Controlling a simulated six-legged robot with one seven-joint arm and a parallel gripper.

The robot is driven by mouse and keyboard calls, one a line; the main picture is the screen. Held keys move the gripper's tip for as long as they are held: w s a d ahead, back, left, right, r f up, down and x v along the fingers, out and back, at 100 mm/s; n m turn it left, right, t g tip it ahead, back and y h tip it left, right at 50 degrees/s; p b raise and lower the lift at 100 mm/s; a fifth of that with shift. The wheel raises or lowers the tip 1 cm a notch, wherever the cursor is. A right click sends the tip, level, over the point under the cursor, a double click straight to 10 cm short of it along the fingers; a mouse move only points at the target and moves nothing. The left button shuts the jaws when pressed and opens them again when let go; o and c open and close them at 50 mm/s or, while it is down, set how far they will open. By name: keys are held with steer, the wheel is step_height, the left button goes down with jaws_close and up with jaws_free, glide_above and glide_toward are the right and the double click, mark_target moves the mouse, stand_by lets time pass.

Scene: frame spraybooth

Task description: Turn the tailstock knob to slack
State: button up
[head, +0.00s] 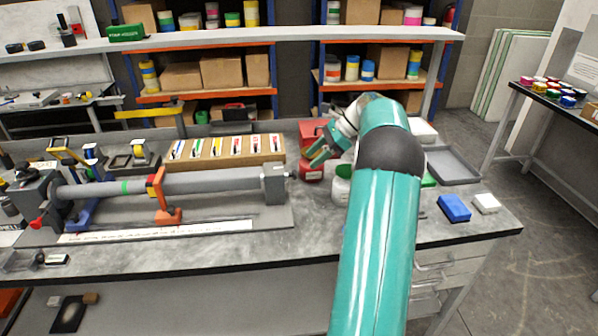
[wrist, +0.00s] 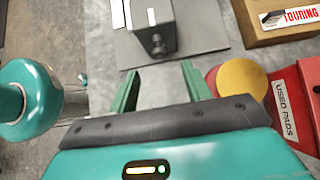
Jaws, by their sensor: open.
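The tailstock (head: 274,186) is a grey block at the right end of the long grey tube fixture on the bench. It also shows at the top of the wrist view (wrist: 140,42). Its small dark knob (wrist: 157,46) sticks out toward my gripper, and shows in the head view (head: 293,176) as a small stub. My gripper (wrist: 160,78) is open, with its two green fingers apart and nothing between them. The knob lies just beyond the fingertips, roughly in line with the gap, and looks untouched. In the head view my gripper (head: 316,159) is above and right of the knob.
A red container labelled "USED PADS" (wrist: 296,100) and a yellow round item (wrist: 242,82) are close right of my gripper in the wrist view. A blue block (head: 454,208) lies on the bench's right.

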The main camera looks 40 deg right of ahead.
mark_target(292, 175)
steer(key=x, duration=0.7)
steer(key=shift+f, duration=0.1)
steer(key=c, duration=0.9)
